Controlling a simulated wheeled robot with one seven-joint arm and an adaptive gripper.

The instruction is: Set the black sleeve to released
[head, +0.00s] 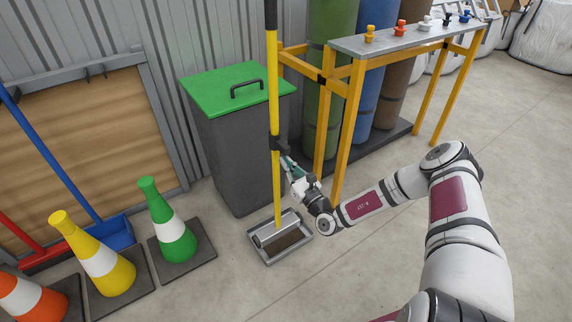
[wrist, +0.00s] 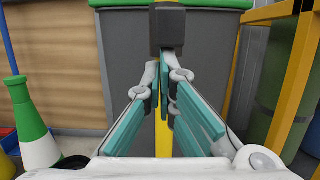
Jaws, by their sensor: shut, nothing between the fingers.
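A yellow pole (head: 274,95) stands upright in a grey metal tray (head: 264,261); its top end is black. The black sleeve (head: 279,144) sits around the pole about halfway up, and it shows as a dark block at the top of the wrist view (wrist: 167,27). My gripper (head: 284,158) is at the pole, just below the sleeve. In the wrist view its teal-padded fingers (wrist: 166,68) are shut and empty, with their tips close under the sleeve. I cannot tell whether they touch it. The fingers hide part of the pole behind them.
A grey bin with a green lid (head: 215,90) stands behind the pole. A yellow-legged rack (head: 352,110) with coloured knobs on its grey shelf stands right, before upright rolls (head: 330,60). Green (head: 172,232) and yellow (head: 101,262) cones stand left.

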